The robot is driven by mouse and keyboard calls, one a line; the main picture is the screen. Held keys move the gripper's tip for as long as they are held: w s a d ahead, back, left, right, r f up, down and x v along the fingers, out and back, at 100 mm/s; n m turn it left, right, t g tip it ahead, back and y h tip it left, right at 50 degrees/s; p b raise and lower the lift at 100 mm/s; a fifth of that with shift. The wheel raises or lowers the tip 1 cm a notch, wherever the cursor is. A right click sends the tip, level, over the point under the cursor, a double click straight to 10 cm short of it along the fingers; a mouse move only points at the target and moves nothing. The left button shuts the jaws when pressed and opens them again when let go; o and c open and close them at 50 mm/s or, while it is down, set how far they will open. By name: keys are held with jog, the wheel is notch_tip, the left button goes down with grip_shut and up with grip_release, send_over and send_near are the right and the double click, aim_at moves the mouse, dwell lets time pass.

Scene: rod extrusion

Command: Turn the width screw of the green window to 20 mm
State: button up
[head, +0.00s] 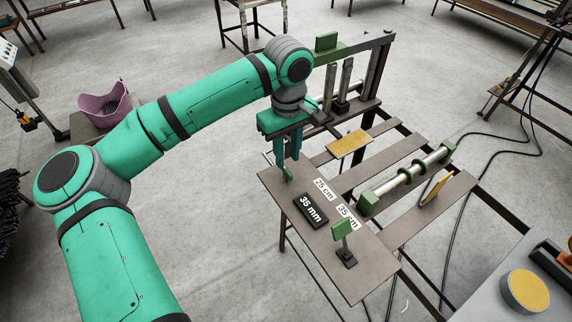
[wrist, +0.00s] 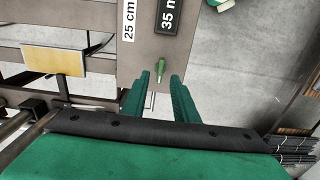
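A small green screw (head: 288,174) stands at the left edge of the brown plate (head: 352,286). It also shows in the wrist view (wrist: 161,70), between and just beyond my fingertips. My gripper (head: 289,158) points down at it and is open, one finger on each side; I cannot tell whether either touches it. A black display (head: 311,210) on the plate reads 35 mm; its edge shows in the wrist view (wrist: 172,32). Which part is the green window is not clear; a green block (head: 342,228) stands on a short post at the plate's front.
White labels lie on the plate: 25 cm (head: 324,189) and a partly hidden 35 cm. A metal rod with green collars (head: 408,177) lies to the right. A yellow plate (head: 349,144) is behind. A purple bin (head: 104,103) stands far left.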

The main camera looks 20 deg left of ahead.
aim_at(287, 170)
jog(key=shift+a+f, duration=0.1)
jog(key=shift+f, duration=2.25)
grip_shut()
